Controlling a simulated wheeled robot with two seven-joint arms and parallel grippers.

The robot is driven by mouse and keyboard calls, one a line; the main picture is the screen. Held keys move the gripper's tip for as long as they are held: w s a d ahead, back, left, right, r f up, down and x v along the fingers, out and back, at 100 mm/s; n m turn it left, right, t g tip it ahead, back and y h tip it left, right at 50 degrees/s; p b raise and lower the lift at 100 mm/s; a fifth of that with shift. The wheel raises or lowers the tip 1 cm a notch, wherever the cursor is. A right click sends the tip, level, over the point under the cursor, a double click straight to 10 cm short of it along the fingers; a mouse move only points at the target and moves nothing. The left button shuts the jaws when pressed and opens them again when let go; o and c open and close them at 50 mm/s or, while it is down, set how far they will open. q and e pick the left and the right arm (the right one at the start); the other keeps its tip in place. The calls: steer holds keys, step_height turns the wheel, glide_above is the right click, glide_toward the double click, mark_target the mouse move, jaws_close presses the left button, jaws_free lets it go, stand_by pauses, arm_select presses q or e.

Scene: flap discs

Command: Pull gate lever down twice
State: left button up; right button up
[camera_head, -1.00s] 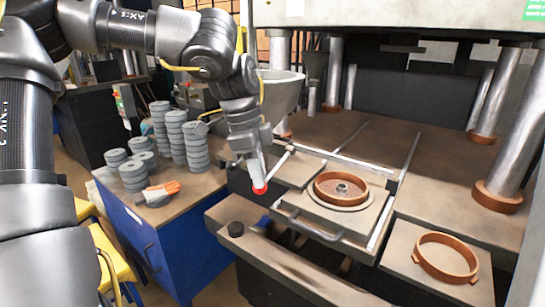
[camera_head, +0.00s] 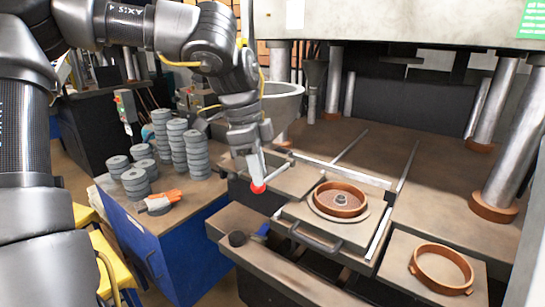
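The gate lever is a thin pale rod (camera_head: 281,171) with a red ball knob (camera_head: 258,187) at its near end, in the middle of the head view. It slopes down toward me beside the left edge of the press's sliding plate. My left gripper (camera_head: 255,169) reaches down from above, with its fingertips at the red knob. The fingers look close together, but I cannot tell whether they grip the knob. The knob's upper part is hidden by the fingers. My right gripper is not in view.
A copper ring mould (camera_head: 340,188) sits on the sliding plate, and another ring (camera_head: 442,252) lies at right. Stacks of grey discs (camera_head: 195,150) and an orange-grey glove (camera_head: 160,201) are on the blue cabinet (camera_head: 190,253). Steel columns (camera_head: 510,150) stand at right.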

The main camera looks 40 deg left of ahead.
arm_select(q)
steer(key=shift+r+p, duration=1.7)
steer(key=shift+r, duration=1.1)
steer(key=shift+a, duration=0.1)
